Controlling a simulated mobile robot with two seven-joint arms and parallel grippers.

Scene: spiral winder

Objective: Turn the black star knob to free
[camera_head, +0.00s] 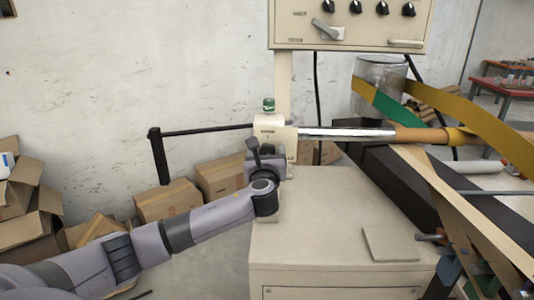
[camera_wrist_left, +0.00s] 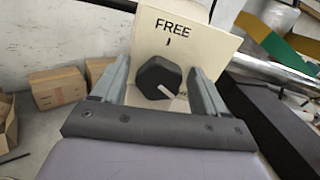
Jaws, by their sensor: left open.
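The black star knob (camera_wrist_left: 158,78) sits on a cream panel (camera_wrist_left: 190,40) in the left wrist view. The word FREE and a small tick mark stand above it. The knob's white pointer line points down and to the right, away from the tick. My left gripper (camera_wrist_left: 160,84) is open, with one finger on each side of the knob; I cannot tell whether they touch it. In the head view my left gripper (camera_head: 266,165) is at the cream winder head (camera_head: 270,128), and the knob is hidden there. My right gripper is not in view.
A cream cabinet (camera_head: 320,255) stands below the winder head. A shiny shaft (camera_head: 345,133) runs right to a brown tube with yellow strip (camera_head: 490,88). A control box (camera_head: 350,22) hangs above. A black bar (camera_head: 205,131) and cardboard boxes (camera_head: 168,200) are at left.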

